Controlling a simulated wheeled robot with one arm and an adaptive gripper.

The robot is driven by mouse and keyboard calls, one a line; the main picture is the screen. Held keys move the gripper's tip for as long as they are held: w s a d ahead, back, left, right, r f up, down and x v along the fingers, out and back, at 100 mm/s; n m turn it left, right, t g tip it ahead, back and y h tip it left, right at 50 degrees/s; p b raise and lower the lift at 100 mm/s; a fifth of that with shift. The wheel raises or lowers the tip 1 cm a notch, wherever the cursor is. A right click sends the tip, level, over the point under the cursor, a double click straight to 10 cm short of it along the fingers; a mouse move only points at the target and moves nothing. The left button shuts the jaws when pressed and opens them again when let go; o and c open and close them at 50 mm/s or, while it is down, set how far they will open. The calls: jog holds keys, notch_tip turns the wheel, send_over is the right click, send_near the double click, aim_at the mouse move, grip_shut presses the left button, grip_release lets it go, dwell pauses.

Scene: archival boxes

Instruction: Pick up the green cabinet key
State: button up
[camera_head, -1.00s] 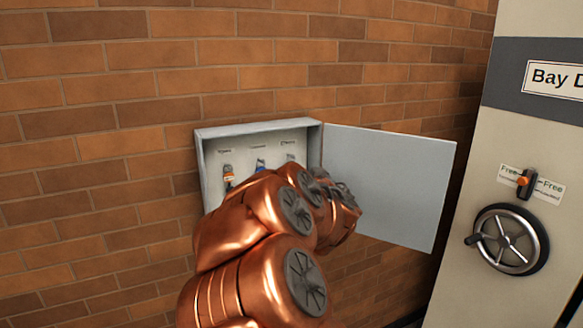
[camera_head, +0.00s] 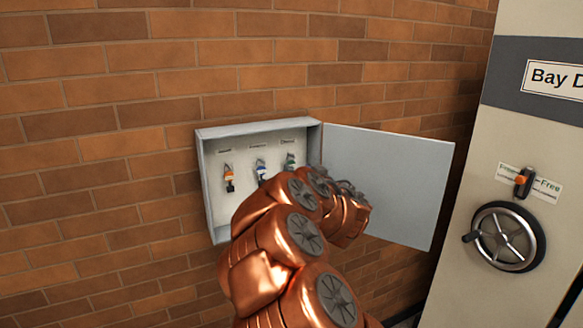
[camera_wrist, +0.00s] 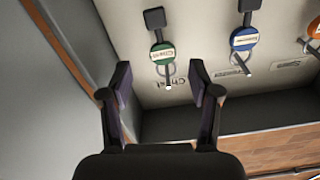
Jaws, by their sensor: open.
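The green cabinet key (camera_wrist: 162,54) hangs in the open grey key cabinet. In the wrist view its round green tag, dark head and ring show just beyond my gripper (camera_wrist: 160,88). My gripper is open, with its two fingertips apart and nothing between them; the key lies ahead of the gap, roughly centred on it. In the head view the green key (camera_head: 290,160) is the rightmost of three, just above my copper arm, and my fingers are hidden behind that arm. A blue-tagged key (camera_wrist: 244,40) hangs beside the green one.
An orange-tagged key (camera_head: 229,174) hangs at the left inside the cabinet (camera_head: 204,190). The cabinet door (camera_head: 388,185) stands open to the right. A bay unit with a handwheel (camera_head: 507,237) is at the far right. Brick wall surrounds the cabinet.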

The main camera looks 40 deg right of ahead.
aim_at(292, 164)
jog(key=p+x, duration=0.1)
jog(key=x, duration=0.3)
jog(key=shift+w+a+f, duration=0.1)
jog(key=shift+a+f, duration=0.1)
jog(key=c, duration=1.1)
jog(key=shift+r+b, duration=0.25)
jog(key=shift+b, duration=0.15)
